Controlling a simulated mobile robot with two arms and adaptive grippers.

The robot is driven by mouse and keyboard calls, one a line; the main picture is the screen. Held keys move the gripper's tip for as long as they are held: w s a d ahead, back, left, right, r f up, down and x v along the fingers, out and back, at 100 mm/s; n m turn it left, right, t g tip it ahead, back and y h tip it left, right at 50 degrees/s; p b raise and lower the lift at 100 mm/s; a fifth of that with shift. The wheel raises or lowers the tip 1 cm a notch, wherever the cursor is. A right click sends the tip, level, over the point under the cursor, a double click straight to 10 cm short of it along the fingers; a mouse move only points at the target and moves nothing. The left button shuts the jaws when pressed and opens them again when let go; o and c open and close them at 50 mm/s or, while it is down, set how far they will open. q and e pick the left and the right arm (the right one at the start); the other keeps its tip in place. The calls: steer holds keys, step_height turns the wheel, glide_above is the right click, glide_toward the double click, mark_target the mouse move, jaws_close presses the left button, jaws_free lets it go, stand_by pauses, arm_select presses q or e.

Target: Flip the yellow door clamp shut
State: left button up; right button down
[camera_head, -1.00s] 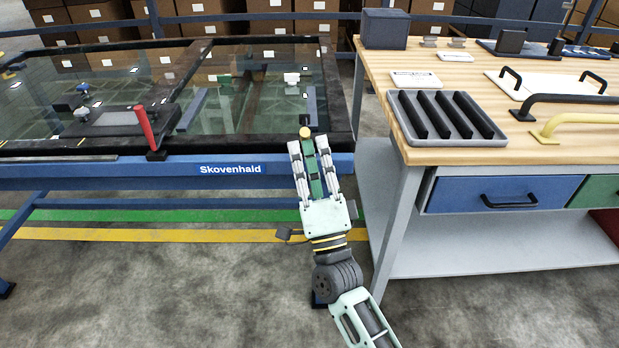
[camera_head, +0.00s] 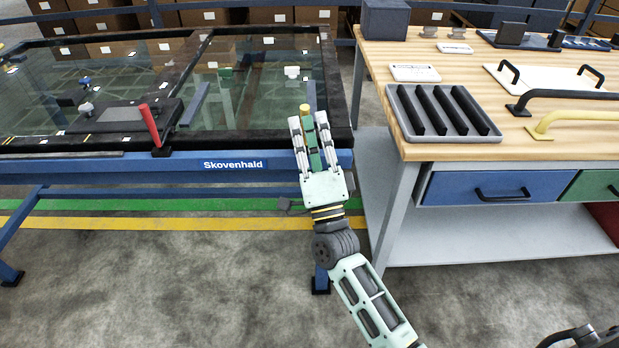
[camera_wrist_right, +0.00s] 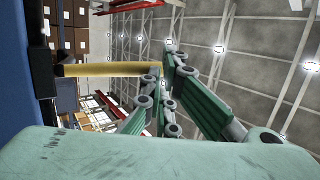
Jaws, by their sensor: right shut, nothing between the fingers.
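The yellow door clamp (camera_head: 304,108) is at the front right of the glass door's dark frame. In the head view only the tip of its handle shows above my right gripper; its base is hidden. My right gripper (camera_head: 308,120) is shut and empty, just in front of the handle. In the right wrist view the handle is a long yellow bar (camera_wrist_right: 110,69) that reaches from the blue rail side to the shut fingers (camera_wrist_right: 165,82). It looks very near or touching the fingertips; I cannot tell which. My left gripper is not in view.
A red-handled clamp (camera_head: 150,125) stands farther left on the blue frame (camera_head: 100,171). A wooden workbench (camera_head: 460,74) with a grey slotted tray (camera_head: 396,100), handles and drawers is close on the right. Open floor lies in front.

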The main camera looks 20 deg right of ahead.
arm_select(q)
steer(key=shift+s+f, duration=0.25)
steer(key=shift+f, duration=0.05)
arm_select(e)
steer(key=shift+w+d+r, duration=0.2)
steer(key=shift+w+r, duration=0.15)
steer(key=shift+w, duration=0.35)
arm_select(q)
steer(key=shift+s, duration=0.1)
arm_select(e)
steer(key=shift+r, duration=0.1)
